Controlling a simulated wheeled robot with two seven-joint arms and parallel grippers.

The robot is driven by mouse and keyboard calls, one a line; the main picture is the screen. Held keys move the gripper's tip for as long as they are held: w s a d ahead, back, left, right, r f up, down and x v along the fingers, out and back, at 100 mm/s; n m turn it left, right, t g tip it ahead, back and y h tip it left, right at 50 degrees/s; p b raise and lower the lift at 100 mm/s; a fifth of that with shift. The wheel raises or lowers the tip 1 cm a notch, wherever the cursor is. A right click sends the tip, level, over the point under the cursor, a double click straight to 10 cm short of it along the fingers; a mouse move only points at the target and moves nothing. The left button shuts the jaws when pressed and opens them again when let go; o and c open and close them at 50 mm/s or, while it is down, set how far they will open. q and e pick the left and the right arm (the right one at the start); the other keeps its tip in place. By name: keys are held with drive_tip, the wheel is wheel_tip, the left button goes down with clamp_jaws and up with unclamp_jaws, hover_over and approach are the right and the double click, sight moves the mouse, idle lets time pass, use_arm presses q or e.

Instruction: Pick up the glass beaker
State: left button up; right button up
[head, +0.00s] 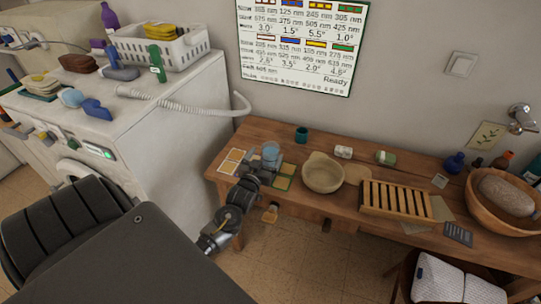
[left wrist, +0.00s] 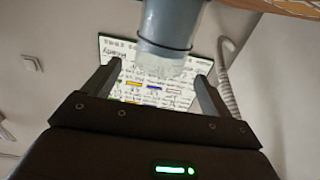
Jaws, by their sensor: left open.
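The glass beaker (head: 271,152) is a pale blue-grey, see-through cup near the left end of the wooden table. My left gripper (head: 262,170) is right at it, on the near side, and partly hides its lower part. In the left wrist view, which is upside down, the beaker (left wrist: 168,30) comes in from the top, with a dark band around it. Its clear end shows between the tips of the open left gripper (left wrist: 160,70). No finger visibly touches it. My right gripper is not in view.
On the wooden table (head: 330,213), a teal cup (head: 301,134) stands behind the beaker and a beige bowl (head: 323,173) to its right. A slatted wooden rack (head: 396,199) is farther right. Flat cards (head: 232,160) lie left of the beaker. A white machine (head: 150,120) stands left.

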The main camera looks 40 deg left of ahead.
sight(274, 143)
use_arm(q)
drive_tip(key=shift+w+a+r, duration=0.1)
drive_tip(key=shift+w+r, duration=0.05)
drive_tip(key=shift+w, duration=0.25)
drive_tip(key=x, duration=0.2)
drive_tip(key=p+x, duration=0.1)
drive_tip(key=x, duration=0.1)
drive_tip(key=shift+w+f, duration=0.2)
drive_tip(key=shift+f, duration=0.05)
drive_tip(key=c, duration=1.5)
